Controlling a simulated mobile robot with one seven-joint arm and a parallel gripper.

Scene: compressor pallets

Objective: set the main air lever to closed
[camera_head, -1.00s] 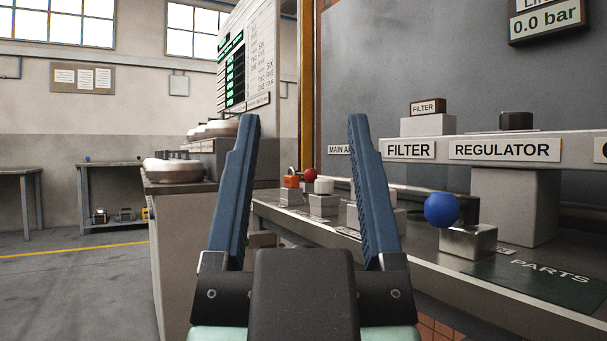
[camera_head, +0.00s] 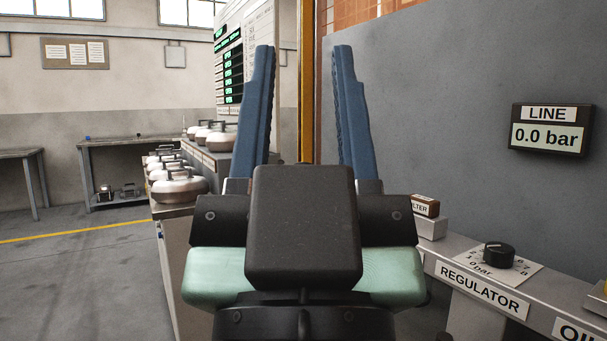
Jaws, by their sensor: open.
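My gripper (camera_head: 304,50) is open and empty, its two blue fingers pointing up and forward in the middle of the view. The main air lever does not show now. The left part of the bench, where a partly covered "MAIN A..." label showed earlier, is hidden behind my gripper and wrist. The line display (camera_head: 551,130) on the grey panel reads 0.0 bar.
The regulator knob (camera_head: 499,255) and its label (camera_head: 480,289) are on the rail at right. A partly covered filter block (camera_head: 425,206) stands beside my wrist. Several round metal pots (camera_head: 179,187) stand on the left counter. The floor (camera_head: 80,270) at left is clear.

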